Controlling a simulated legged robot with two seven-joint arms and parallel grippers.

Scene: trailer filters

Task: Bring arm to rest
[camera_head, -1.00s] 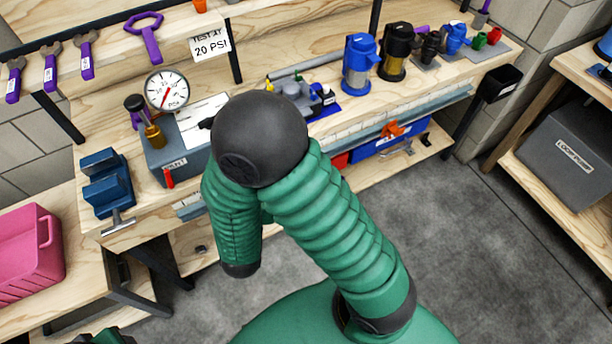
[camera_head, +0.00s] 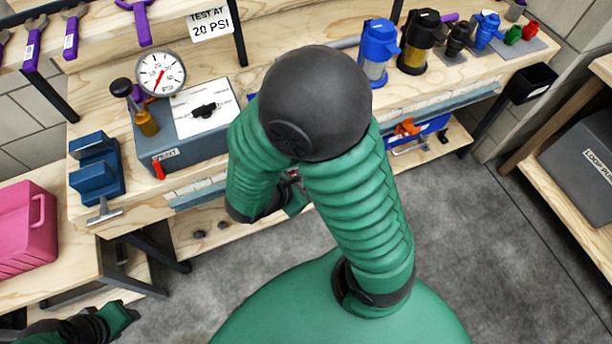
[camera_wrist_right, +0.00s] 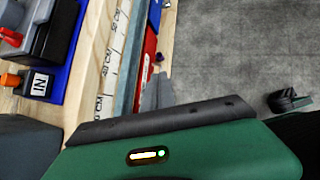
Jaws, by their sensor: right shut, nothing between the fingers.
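My right arm, green with a black elbow cap, bends across the middle of the head view. Its forearm runs down behind the elbow, and my right gripper (camera_head: 295,197) shows only partly there, low in front of the workbench (camera_head: 187,208). In the right wrist view a grey fingertip part of the right gripper (camera_wrist_right: 158,92) shows near the bench edge; it is shut with nothing held. My left gripper (camera_head: 120,317) shows at the lower left corner of the head view, over the floor by the side bench. Its jaws cannot be made out.
The bench holds a blue vise (camera_head: 97,168), a grey test box (camera_head: 180,140) with a gauge (camera_head: 160,73), and blue (camera_head: 378,52) and black (camera_head: 420,42) filter units. A pink bin (camera_head: 25,230) stands left. Grey floor (camera_head: 480,240) is open at right.

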